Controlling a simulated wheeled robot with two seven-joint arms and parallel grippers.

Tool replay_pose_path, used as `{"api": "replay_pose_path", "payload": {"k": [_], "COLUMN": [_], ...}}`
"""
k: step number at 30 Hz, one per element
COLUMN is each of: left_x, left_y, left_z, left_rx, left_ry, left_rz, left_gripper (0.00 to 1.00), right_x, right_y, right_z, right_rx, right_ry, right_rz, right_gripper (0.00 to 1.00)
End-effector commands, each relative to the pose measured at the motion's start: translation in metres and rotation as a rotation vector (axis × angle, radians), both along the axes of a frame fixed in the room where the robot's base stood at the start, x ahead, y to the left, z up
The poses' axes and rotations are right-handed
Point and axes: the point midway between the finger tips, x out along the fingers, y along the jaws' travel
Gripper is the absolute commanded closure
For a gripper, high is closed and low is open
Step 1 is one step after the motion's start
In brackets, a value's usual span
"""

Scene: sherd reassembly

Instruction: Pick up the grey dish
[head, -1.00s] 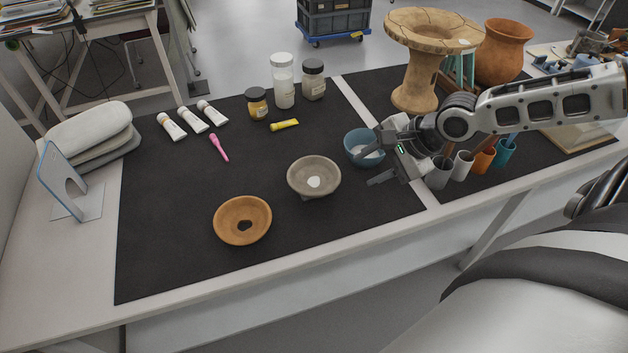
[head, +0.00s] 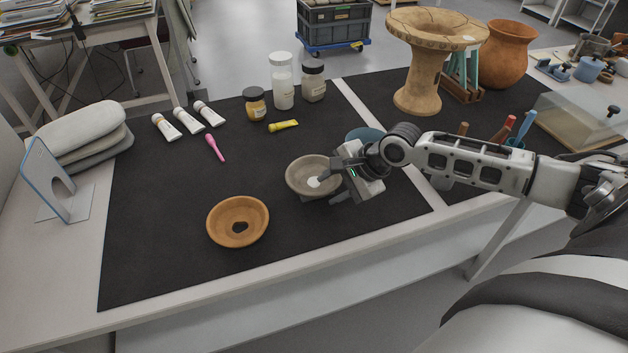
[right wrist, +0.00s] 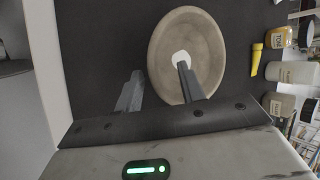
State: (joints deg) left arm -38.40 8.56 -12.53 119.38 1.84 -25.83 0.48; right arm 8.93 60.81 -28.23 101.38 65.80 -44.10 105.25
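The grey dish (head: 309,173) sits upright on the black mat in the middle of the table, with a pale white patch at its centre. It also shows in the right wrist view (right wrist: 204,42). My right gripper (head: 334,176) is open at the dish's right side. In the right wrist view (right wrist: 158,88), one finger reaches over the dish's bowl and the other lies outside the rim. Whether a finger touches the dish I cannot tell. My left gripper is not in view.
An orange-brown dish (head: 238,222) with a dark hole lies to the front left. A blue bowl (head: 364,134) is partly hidden behind my right gripper. Jars (head: 283,82) and a yellow tube (head: 283,126) stand or lie behind. The mat's left front is clear.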

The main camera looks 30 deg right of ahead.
Motion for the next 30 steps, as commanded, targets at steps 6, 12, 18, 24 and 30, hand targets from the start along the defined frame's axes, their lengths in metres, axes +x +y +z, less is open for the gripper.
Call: {"api": "replay_pose_path", "payload": {"k": [6, 12, 18, 24, 30], "left_x": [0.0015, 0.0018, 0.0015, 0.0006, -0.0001], "left_y": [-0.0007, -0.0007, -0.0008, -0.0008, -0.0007], "left_z": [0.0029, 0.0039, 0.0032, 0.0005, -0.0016], "left_rx": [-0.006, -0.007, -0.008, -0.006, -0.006], "left_ry": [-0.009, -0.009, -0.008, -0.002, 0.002], "left_rz": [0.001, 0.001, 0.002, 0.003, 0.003], "left_gripper": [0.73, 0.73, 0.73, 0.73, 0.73], "right_x": [0.006, 0.0056, 0.0045, 0.0023, 0.0019], "right_y": [0.0041, 0.0039, 0.0038, 0.0036, 0.0036], "right_z": [-0.01, -0.0098, -0.011, -0.0142, -0.0148], "right_rx": [-0.002, -0.002, -0.003, -0.004, -0.003], "right_ry": [0.001, 0.001, 0.005, 0.014, 0.015], "right_rz": [0.001, 0.001, 0.0, 0.001, 0.0], "right_gripper": [0.61, 0.77, 1.0, 1.0, 1.0]}}
